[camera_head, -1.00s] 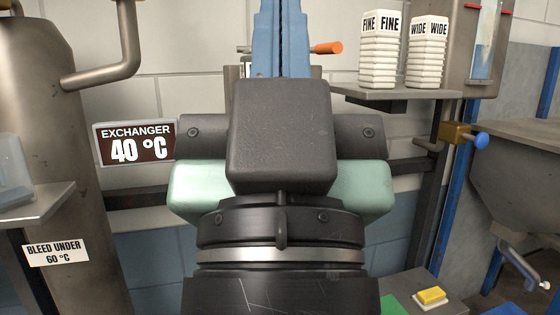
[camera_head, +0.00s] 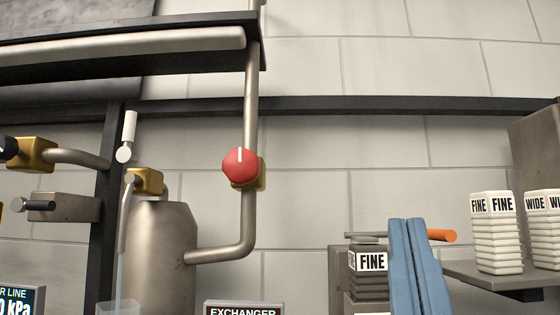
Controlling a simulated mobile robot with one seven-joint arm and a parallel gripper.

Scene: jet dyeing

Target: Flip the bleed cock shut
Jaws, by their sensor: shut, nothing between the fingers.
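The bleed cock appears to be the small brass valve (camera_head: 146,181) on top of the steel vessel (camera_head: 165,250), at left. Its white lever (camera_head: 128,130) stands upright. A thin spout bends down from it, with a pale stream below running towards a clear container (camera_head: 118,307) at the bottom edge. My gripper (camera_head: 409,222) shows as two blue fingers pointing up at the lower right. They are together with nothing between them, well to the right of the cock and apart from it.
A red knob (camera_head: 239,163) sits on the pipe between the cock and my gripper. An orange-handled lever (camera_head: 442,235) and a FINE block (camera_head: 369,262) are close to my fingers. A shelf (camera_head: 500,275) with FINE and WIDE stacks stands right. Another brass valve (camera_head: 36,153) is far left.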

